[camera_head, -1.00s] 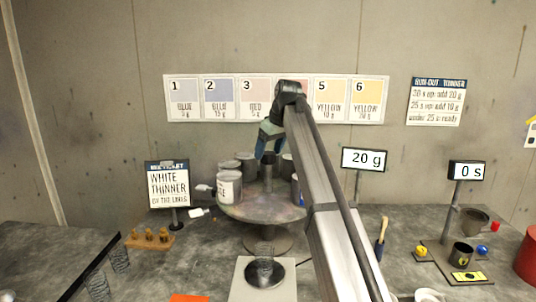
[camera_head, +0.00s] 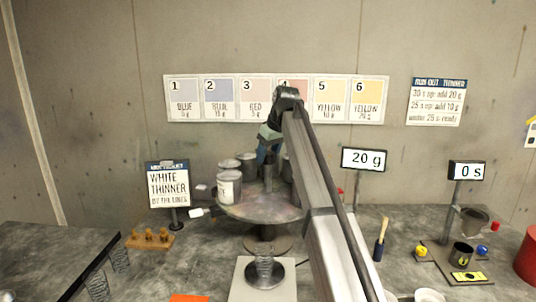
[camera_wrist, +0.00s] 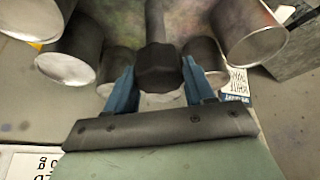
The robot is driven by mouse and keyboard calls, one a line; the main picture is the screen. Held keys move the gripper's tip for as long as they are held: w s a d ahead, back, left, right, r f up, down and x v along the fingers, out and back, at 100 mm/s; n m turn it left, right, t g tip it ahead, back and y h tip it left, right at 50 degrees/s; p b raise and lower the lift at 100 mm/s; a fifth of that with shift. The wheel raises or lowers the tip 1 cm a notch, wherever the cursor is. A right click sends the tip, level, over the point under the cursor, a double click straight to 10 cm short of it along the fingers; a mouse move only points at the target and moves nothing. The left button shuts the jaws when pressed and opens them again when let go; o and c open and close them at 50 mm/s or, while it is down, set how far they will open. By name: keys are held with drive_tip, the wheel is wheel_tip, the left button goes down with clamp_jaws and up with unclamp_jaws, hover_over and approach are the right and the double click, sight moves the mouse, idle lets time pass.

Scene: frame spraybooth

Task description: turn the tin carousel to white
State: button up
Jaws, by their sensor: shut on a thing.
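The tin carousel (camera_head: 262,206) is a round, paint-stained turntable on a stand, with several grey tins around a central post with a dark knob. A labelled tin (camera_head: 229,188) stands at its left front; its label is too small to read. My gripper (camera_head: 268,158) is over the middle of the carousel. In the wrist view my gripper (camera_wrist: 160,85) has its blue fingers on either side of the dark knob (camera_wrist: 157,66), shut on it. Tins lie around the knob there, at left and right. My arm hides the carousel's right side in the head view.
A sign reading "WHITE THINNER" (camera_head: 168,187) stands left of the carousel. Displays reading 20 g (camera_head: 364,159) and 0 s (camera_head: 467,171) stand to the right. A brush (camera_head: 381,238) stands right of my arm.

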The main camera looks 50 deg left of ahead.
clamp_jaws()
drive_tip(key=shift+n, duration=0.7)
drive_tip(key=n+g, duration=0.2)
drive_tip(key=n, duration=0.2)
drive_tip(key=shift+a+r+n, duration=0.1)
drive_tip(key=shift+a+n, duration=0.05)
drive_tip(key=shift+n, duration=0.25)
drive_tip(key=n+g+h, duration=0.1)
drive_tip(key=n, duration=0.1)
drive_tip(key=n+g+h, duration=0.1)
drive_tip(key=n, duration=0.2)
drive_tip(key=shift+s+n, duration=0.1)
drive_tip(key=shift+n, duration=0.3)
drive_tip(key=o, duration=0.8)
unclamp_jaws()
